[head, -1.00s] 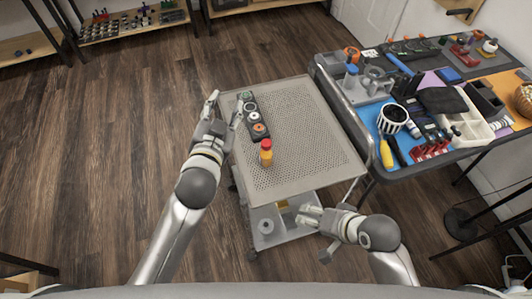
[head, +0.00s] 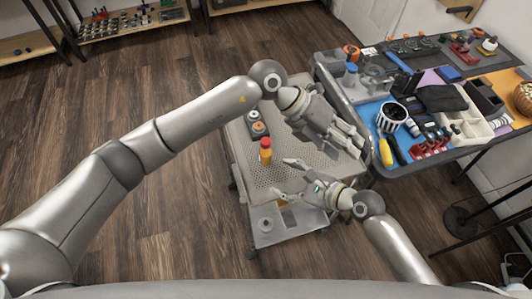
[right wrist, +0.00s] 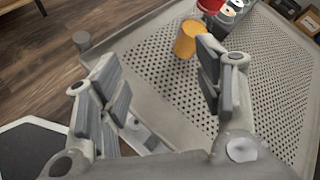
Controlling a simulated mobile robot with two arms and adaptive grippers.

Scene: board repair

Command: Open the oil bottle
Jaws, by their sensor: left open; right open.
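The oil bottle (head: 265,156) stands upright on the perforated cart top (head: 245,160), orange with a red cap (head: 266,142). In the right wrist view the orange body (right wrist: 187,40) and red cap (right wrist: 211,5) show at the upper middle, partly behind one finger. My right gripper (head: 281,177) is open and empty, just in front and to the right of the bottle, not visibly touching it. Its two fingers (right wrist: 157,62) are spread in the right wrist view. My left gripper (head: 359,147) is open and empty over the cart's right side, right of the bottle.
A cluttered workbench (head: 395,174) stands to the right with tools, a striped cup (head: 391,116) and trays. The cart's lower shelf (head: 285,232) shows in front.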

